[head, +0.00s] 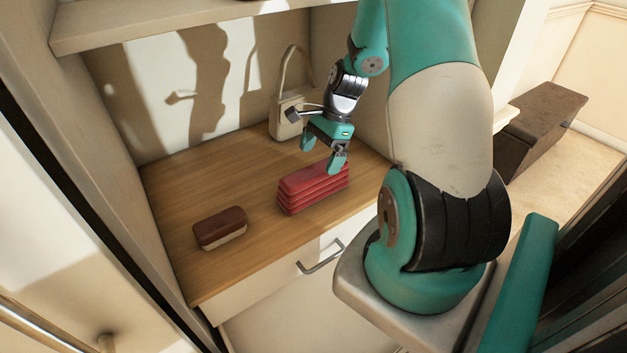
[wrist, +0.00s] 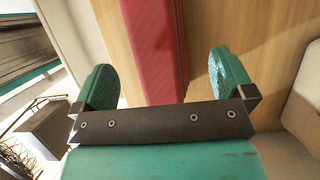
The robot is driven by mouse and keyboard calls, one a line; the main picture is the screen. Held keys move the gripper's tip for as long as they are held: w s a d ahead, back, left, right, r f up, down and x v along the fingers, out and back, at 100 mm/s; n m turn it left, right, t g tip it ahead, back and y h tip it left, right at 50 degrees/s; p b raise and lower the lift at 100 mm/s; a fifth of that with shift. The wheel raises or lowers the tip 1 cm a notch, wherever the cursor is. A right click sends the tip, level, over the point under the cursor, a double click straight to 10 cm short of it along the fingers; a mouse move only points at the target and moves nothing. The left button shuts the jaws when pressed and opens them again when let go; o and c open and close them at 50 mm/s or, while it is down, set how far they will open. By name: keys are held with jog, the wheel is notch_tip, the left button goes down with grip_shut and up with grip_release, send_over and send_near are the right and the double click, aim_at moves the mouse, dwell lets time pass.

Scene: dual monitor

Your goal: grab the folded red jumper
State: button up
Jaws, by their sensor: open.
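The folded red jumper (head: 311,190) lies as a neat layered stack on the wooden counter in the head view. In the wrist view the red jumper (wrist: 158,45) runs from the top edge down between my two fingers. My gripper (head: 322,151) is open and empty, just above the jumper's far right end in the head view. In the wrist view my gripper (wrist: 168,80) has one teal finger to each side of the jumper, with bare wood between the jumper and the right finger. I cannot tell exactly how high the fingers are above it.
A brown and cream brush-like block (head: 220,229) lies on the counter (head: 195,190) to the left of the jumper. A cream handbag (head: 287,118) stands at the back, close behind my gripper. A shelf (head: 150,25) hangs above. A drawer handle (head: 320,258) sticks out below.

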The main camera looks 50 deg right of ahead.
aim_at(314, 168)
jog(key=shift+p+x, duration=0.45)
jog(key=shift+x, duration=2.75)
jog(key=shift+r, duration=0.1)
jog(key=c, duration=1.1)
